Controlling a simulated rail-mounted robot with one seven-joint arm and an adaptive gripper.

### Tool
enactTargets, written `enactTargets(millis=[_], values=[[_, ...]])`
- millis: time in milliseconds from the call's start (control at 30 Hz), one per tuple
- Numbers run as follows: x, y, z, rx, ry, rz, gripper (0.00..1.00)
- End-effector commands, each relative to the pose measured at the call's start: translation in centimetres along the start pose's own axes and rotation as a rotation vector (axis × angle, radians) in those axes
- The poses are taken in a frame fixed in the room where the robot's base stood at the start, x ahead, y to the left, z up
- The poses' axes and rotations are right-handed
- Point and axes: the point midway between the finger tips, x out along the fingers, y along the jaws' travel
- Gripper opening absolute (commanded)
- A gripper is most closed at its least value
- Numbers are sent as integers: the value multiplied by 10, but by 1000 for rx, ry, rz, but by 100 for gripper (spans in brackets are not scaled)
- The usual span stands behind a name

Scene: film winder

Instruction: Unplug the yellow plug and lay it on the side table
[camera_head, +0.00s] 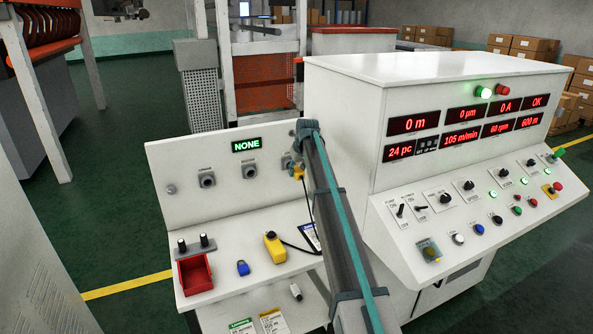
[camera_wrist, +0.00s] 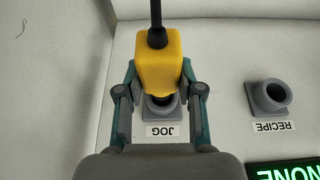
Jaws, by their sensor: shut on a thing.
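The yellow plug (camera_wrist: 160,62) is between the fingers of my gripper (camera_wrist: 159,78), which is shut on it. A black cable runs from the plug. The plug is at the grey socket labelled JOG (camera_wrist: 158,106); the socket's rim shows just past the plug, and I cannot tell whether the plug is still seated. In the head view a small part of the yellow plug (camera_head: 298,172) shows beside my arm, at the upright panel. The white side table (camera_head: 225,262) lies below this panel.
On the side table are a red tray (camera_head: 195,273), a blue padlock-like item (camera_head: 243,268) and a yellow pendant (camera_head: 275,248) with a black cord. The RECIPE socket (camera_wrist: 270,96) is empty. The control console (camera_head: 465,200) stands close on the right.

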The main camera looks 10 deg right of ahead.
Motion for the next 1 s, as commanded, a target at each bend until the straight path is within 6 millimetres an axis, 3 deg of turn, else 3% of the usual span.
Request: enactTargets(millis=[267, 633, 1000], values=[[-1, 0, 1, 0, 0, 0, 0], [-8, 0, 19, 0, 0, 0, 0], [-7, -1, 20, -1, 0, 0, 0]])
